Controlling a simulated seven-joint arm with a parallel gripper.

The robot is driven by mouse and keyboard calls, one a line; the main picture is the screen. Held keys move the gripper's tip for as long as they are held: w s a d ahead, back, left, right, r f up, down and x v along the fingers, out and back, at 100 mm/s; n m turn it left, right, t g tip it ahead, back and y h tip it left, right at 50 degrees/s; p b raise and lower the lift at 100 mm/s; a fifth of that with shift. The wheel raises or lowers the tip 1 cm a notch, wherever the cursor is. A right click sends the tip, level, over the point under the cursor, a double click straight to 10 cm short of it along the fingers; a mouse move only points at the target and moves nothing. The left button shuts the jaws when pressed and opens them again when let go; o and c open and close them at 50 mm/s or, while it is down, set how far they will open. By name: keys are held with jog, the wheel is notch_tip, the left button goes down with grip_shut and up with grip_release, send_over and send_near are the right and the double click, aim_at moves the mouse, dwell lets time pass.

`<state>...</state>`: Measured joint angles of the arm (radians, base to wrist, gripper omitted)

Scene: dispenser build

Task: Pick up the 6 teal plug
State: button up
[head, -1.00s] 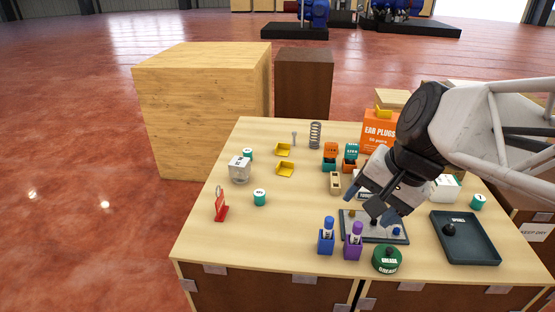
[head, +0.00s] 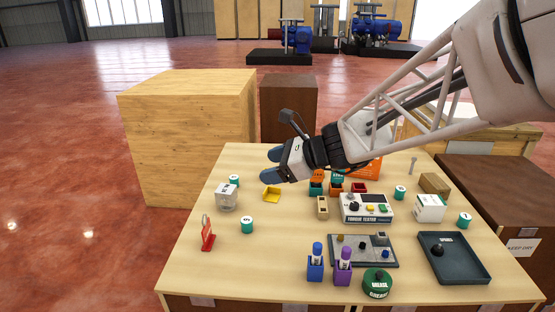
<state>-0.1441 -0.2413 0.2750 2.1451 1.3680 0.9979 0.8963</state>
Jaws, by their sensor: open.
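Several teal plugs with white number tops stand on the table. One plug (head: 246,225) is at the left front, near the red tag. Another plug (head: 234,181) stands behind the clear-sided cube. A third plug (head: 400,192) is right of the torque tester, and one more plug (head: 464,220) is near the right edge. Their numbers are too small to read surely, so I cannot tell which is the 6. My gripper (head: 266,166) is open and empty, pointing left above the back of the table, apart from every plug.
The torque tester (head: 366,208), a wooden block (head: 322,207), blue (head: 315,265) and purple (head: 343,268) holders, a grease tin (head: 377,282) and a dark tray (head: 484,262) crowd the middle and right.

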jog(key=shift+w+a+m, duration=0.7)
jog(key=shift+w+m, duration=0.3)
jog(key=shift+w, duration=0.3)
send_near(252, 222)
jog(key=shift+t+y, duration=0.3)
jog(key=shift+y, duration=0.1)
jog(key=x, duration=0.2)
jog(key=f+x, duration=0.1)
jog(key=x, duration=0.1)
jog(key=shift+s+d, duration=0.1)
jog(key=shift+x, duration=1.3)
jog(key=shift+x, duration=2.55)
jog(key=shift+r, duration=0.15)
